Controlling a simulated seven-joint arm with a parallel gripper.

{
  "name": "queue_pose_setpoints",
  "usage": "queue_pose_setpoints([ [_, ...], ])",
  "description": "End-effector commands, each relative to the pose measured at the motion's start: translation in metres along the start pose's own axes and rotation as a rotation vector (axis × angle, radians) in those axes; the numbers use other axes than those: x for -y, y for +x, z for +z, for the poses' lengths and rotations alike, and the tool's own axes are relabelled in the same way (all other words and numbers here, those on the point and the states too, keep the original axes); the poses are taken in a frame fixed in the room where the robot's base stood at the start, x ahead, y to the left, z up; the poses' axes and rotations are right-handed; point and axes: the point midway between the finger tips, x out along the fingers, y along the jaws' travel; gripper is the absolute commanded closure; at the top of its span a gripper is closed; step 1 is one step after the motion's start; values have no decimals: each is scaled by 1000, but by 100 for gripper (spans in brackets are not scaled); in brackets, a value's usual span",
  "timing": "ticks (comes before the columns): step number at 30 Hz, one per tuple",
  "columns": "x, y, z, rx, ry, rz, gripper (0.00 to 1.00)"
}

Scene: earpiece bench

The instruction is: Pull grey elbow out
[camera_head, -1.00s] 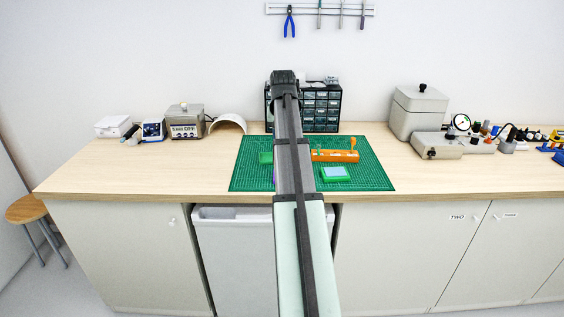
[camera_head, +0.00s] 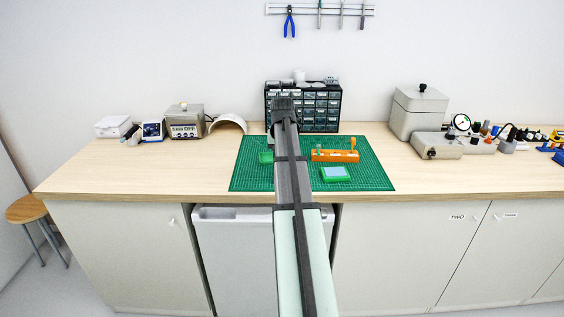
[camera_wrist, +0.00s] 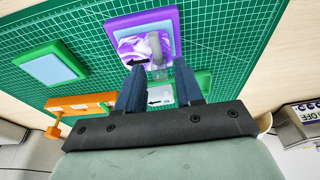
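The grey elbow (camera_wrist: 154,44) is a curved grey piece in the wrist view. It stands at a purple-and-white marbled block (camera_wrist: 132,44) in a purple-framed tray (camera_wrist: 111,32). A black arrow on the block points left. My gripper (camera_wrist: 159,66) is open, its two dark blue fingers apart on the near side of the elbow. The elbow shows between and beyond the fingertips, and I see no grip on it. A clear piece shows between the fingers below the elbow. In the head view my arm hides the elbow and the fingertips.
A green tray with a pale blue pad (camera_head: 335,174) and an orange rack (camera_head: 322,155) lie on the green cutting mat (camera_head: 370,178). A green piece (camera_head: 265,157) sits left of my arm. A drawer cabinet (camera_head: 322,112) stands behind. The mat's front right is clear.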

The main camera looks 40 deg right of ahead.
Motion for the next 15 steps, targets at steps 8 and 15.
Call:
queue_pose_setpoints([
  [8,0,1,0,0,0,0,64],
  [15,0,1,0,0,0,0,75],
])
